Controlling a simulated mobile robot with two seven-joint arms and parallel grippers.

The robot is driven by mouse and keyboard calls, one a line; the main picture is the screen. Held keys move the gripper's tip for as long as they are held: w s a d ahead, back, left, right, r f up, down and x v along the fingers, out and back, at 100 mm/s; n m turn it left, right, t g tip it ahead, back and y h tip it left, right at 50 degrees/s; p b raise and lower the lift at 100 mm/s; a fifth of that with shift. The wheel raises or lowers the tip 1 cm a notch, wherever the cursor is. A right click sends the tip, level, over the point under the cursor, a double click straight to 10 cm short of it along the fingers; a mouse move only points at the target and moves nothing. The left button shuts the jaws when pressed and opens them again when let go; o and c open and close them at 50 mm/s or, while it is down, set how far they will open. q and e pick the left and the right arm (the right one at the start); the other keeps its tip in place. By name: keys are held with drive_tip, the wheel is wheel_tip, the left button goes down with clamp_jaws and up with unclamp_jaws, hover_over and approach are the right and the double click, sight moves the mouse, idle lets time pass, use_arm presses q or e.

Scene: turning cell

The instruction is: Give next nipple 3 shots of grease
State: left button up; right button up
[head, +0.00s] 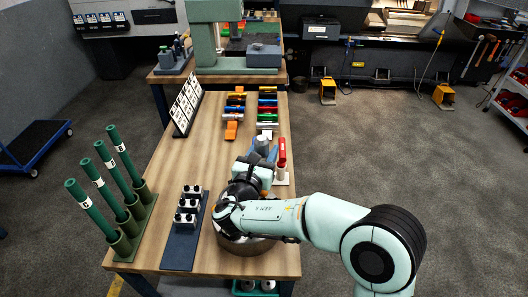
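Several green tubes with white letter labels (92,209) stand tilted in green sockets on a green base (140,232) at the table's left edge. A dark blue plate (180,254) beside them carries a row of white-and-black blocks (187,204); any nipples are too small to make out. My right gripper (262,157) is over the table, pointing away from me, with a grey rounded part (262,144) at its fingertips; whether it is shut on this part is unclear. A red upright piece (282,152) stands just right of it. My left gripper is out of view.
A round metal-rimmed object (246,247) lies partly hidden under my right arm. Coloured cylinders (267,102) lie in two rows farther back, right of a tilted white card board (187,102). A green machine (208,45) stands behind. The table's middle left is bare.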

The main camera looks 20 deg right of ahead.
sight(263, 136)
drive_tip(key=shift+r+p, duration=1.7)
drive_tip(key=shift+r, duration=1.2)
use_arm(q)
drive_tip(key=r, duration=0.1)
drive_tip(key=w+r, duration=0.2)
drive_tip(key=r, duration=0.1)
use_arm(e)
drive_tip(key=shift+f, duration=0.1)
